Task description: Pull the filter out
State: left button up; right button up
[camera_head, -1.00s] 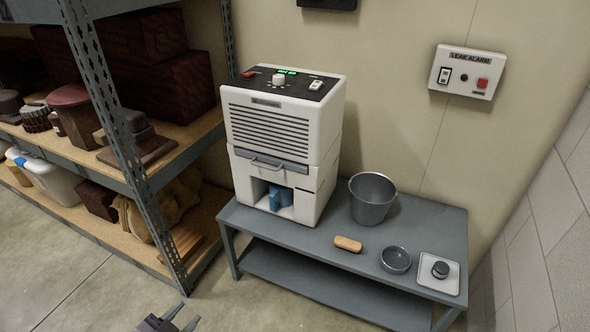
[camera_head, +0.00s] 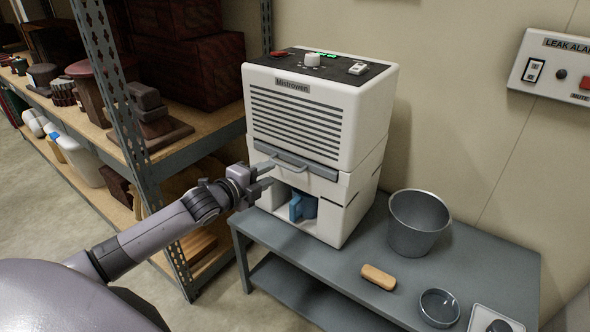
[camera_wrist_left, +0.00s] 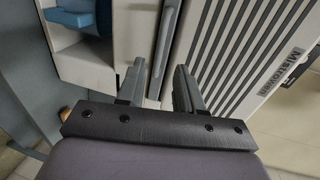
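The filter (camera_head: 312,165) is a grey strip with a bar handle, set in the front of the white dehumidifier (camera_head: 296,125) below its slatted grille. It looks flush with the front. My left gripper (camera_head: 269,174) is at the left end of the handle, with its fingers apart and nothing visibly held. In the left wrist view, the open fingers (camera_wrist_left: 159,84) point at the machine's front, and the grey filter front (camera_wrist_left: 166,40) shows between and beyond them. I cannot tell whether they touch the handle. My right gripper is in no view.
A blue part (camera_head: 303,207) sits in the opening below the filter. The grey bench (camera_head: 368,257) also holds a bucket (camera_head: 418,224), a tan-topped brush or block (camera_head: 378,277) and a small bowl (camera_head: 439,307). A shelf upright (camera_head: 122,100) stands left, close to my left arm.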

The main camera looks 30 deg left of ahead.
pick_arm(q)
jog(key=b+x, duration=0.1)
jog(key=x, duration=0.5)
jog(key=shift+w+b, duration=0.2)
jog(key=shift+b, duration=0.1)
jog(key=shift+f, duration=0.1)
grip_shut()
dwell(1.3)
